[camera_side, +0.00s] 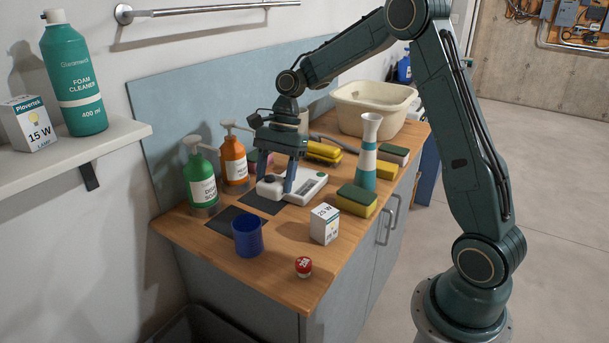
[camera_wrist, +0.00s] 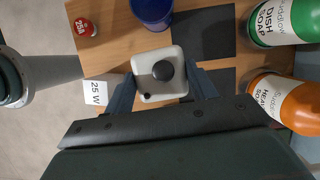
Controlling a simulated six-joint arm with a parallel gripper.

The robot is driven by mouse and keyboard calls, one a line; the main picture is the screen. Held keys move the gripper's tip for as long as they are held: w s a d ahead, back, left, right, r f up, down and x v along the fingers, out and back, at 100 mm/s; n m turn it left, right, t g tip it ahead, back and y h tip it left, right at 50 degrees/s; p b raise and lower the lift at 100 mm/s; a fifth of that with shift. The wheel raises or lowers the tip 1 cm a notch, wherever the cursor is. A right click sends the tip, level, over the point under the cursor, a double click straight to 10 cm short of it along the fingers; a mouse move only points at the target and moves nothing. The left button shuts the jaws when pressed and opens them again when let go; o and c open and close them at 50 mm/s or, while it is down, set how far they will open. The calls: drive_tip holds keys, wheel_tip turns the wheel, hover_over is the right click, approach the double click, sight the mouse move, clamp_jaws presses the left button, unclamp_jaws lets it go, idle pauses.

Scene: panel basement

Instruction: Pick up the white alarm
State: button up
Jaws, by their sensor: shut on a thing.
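The white alarm (camera_side: 264,189) is a small white square box with a black round dome on top. It is between the two fingers of my gripper (camera_side: 277,180), over the worktop near the dark mats. In the wrist view the alarm (camera_wrist: 145,88) sits centred between the fingertips of my gripper (camera_wrist: 161,78), one on each side. The gripper is shut on it. The fingers hide part of its sides in the side view. I cannot tell whether its underside touches the surface.
Close right of the alarm lies a white flat device (camera_side: 312,184). Green (camera_side: 201,180) and orange (camera_side: 234,161) pump bottles stand behind left. Sponges (camera_side: 357,200) and a striped vase (camera_side: 366,160) are right.

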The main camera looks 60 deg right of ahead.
drive_tip(key=shift+r, duration=0.5)
drive_tip(key=shift+d, duration=0.1)
